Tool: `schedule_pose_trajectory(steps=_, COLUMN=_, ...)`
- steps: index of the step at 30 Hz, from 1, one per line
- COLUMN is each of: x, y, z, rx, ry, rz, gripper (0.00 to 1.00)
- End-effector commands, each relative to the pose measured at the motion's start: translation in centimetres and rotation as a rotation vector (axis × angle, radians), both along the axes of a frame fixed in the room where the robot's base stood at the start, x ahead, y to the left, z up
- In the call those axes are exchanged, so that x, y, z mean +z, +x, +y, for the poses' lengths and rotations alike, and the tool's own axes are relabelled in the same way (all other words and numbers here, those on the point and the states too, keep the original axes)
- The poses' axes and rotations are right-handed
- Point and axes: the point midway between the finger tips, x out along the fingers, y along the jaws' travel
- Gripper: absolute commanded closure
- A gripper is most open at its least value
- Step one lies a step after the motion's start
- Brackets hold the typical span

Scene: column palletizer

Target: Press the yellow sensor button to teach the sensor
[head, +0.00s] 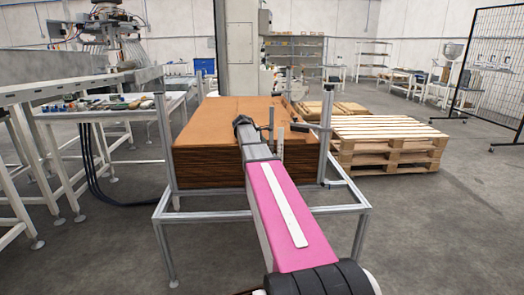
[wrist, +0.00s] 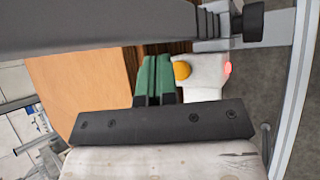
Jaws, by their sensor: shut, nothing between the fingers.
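In the wrist view the yellow button (wrist: 182,70) is a small round knob on the left side of a pale sensor body (wrist: 208,74). A red light (wrist: 228,68) glows at the sensor's right end. My gripper (wrist: 156,64) shows two green fingers shut together, empty, just left of the button. Whether the fingers touch the button or are at its depth I cannot tell. In the head view my pink arm reaches forward over the front of the cardboard stack, and my fingers and the button cannot be made out there.
The brown cardboard stack (head: 205,165) stands inside a metal frame (head: 215,213). In the wrist view a grey bar crosses the top, with a black knob (wrist: 253,21) at its right. Wooden pallets (head: 390,150) lie to the right. A cluttered bench (head: 105,112) stands left.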

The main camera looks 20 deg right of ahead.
Motion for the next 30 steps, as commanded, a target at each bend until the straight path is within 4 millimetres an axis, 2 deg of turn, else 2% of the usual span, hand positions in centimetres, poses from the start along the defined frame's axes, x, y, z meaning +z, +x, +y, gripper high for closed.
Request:
schedule_pose_trajectory(steps=20, x=-0.04, y=0.0, z=0.0, rx=0.0, ry=0.0, rz=0.0, gripper=1.0)
schedule_pose_trajectory(steps=30, x=-0.83, y=0.01, z=0.0, rx=0.001, ry=-0.001, rz=-0.001, gripper=1.0)
